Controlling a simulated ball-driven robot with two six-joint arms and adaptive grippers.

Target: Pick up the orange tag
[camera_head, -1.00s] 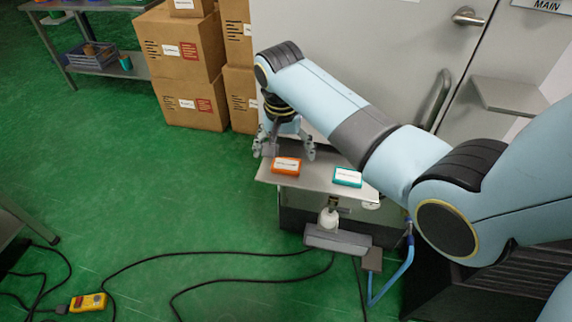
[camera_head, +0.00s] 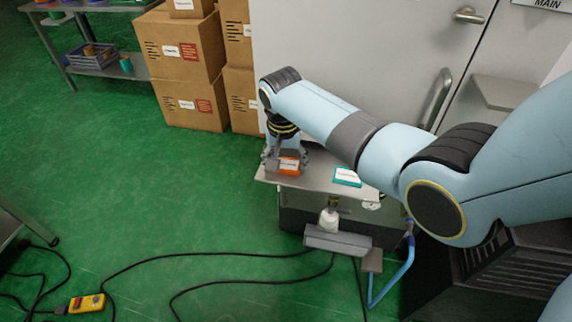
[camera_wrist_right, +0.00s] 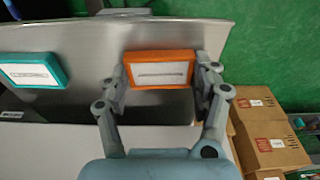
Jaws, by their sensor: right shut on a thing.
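The orange tag (camera_head: 289,166) is a flat orange block with a white label, at the left part of a small metal shelf (camera_head: 316,182). My right gripper (camera_head: 286,162) is shut on it, with a finger on either side. In the right wrist view the orange tag (camera_wrist_right: 160,70) lies between the two fingers of my right gripper (camera_wrist_right: 162,78). I cannot tell whether the tag still touches the shelf. A teal tag (camera_head: 347,177) with a white label lies to its right, apart from it; it also shows in the right wrist view (camera_wrist_right: 35,71). My left gripper is not in view.
Stacked cardboard boxes (camera_head: 182,65) stand behind to the left. A grey door (camera_head: 385,60) is behind the shelf. A grey bar-shaped device (camera_head: 338,240) hangs below the shelf front. Black cables and a yellow device (camera_head: 87,303) lie on the open green floor.

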